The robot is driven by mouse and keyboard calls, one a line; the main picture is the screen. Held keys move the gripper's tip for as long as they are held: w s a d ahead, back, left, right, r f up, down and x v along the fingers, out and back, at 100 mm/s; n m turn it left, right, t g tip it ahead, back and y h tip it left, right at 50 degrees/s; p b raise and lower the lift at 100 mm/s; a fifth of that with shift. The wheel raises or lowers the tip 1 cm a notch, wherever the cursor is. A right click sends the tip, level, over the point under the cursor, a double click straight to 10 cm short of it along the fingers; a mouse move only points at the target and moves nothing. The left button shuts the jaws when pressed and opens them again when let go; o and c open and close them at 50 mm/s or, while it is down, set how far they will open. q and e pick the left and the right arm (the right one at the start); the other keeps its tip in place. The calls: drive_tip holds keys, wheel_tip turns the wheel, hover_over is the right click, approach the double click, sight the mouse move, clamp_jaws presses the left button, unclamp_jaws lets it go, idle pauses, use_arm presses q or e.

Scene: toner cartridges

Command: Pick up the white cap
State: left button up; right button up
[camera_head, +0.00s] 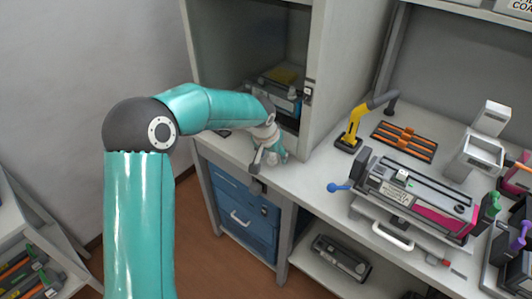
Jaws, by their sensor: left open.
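My left arm comes in from the left and bends over to the bench. Its left gripper (264,163) points down at the bench's front left edge, below the open cabinet. It is open, and I see nothing held in it. A small white piece (402,175) sits on top of the long grey and magenta cartridge device (415,195), well to the right of the gripper. It may be the white cap, but it is too small to tell. My right gripper is not in view.
An open cabinet (313,60) stands behind the gripper. A yellow clamp tool (352,128) and an orange-slotted dark tray (404,141) are at the back. Blue drawers (240,209) are below.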

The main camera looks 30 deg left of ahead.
use_arm(q)
drive_tip(key=shift+w+f, duration=0.15)
drive_tip(key=shift+f, duration=0.2)
drive_tip(key=shift+c, duration=0.3)
drive_tip(key=c, duration=0.8)
drive_tip(key=shift+r, duration=0.2)
